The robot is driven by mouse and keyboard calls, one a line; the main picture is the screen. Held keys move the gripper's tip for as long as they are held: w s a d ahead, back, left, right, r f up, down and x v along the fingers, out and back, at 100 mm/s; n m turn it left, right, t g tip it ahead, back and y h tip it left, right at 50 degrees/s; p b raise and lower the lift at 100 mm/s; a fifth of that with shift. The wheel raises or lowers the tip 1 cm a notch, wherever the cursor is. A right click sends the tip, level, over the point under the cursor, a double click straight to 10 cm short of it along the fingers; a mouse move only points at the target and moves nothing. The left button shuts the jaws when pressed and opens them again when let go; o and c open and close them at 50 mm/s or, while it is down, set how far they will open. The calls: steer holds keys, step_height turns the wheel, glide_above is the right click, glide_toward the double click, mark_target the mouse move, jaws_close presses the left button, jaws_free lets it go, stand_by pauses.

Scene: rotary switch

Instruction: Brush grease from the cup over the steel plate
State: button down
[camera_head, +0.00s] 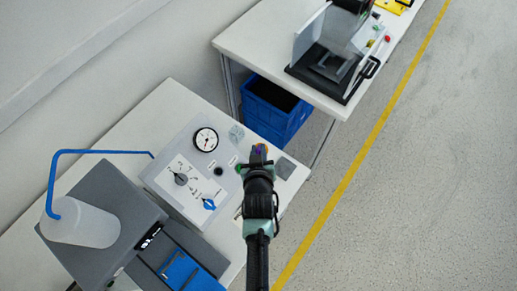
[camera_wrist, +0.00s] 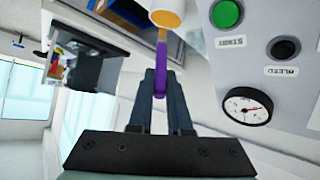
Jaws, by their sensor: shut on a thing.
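My gripper (camera_wrist: 157,82) is shut on a brush with a purple handle (camera_wrist: 161,65). Toward its tip the brush turns orange-brown. In the wrist view that tip meets a pale cup (camera_wrist: 167,6) with orange contents, at the top edge; whether it is inside or only in front, I cannot tell. In the head view my gripper (camera_head: 258,155) is over the right end of the near bench, and a little purple and orange shows at its tip. A dark grey square plate (camera_head: 285,168) lies just right of it. The cup is not clear in the head view.
A sloped control panel (camera_head: 185,175) with a gauge (camera_head: 205,139), a knob and a blue rotary switch (camera_head: 209,204) stands left of my gripper. A small clear block (camera_head: 236,132) is behind the panel.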

steer(key=shift+r+p, duration=2.05)
steer(key=shift+r, duration=0.7)
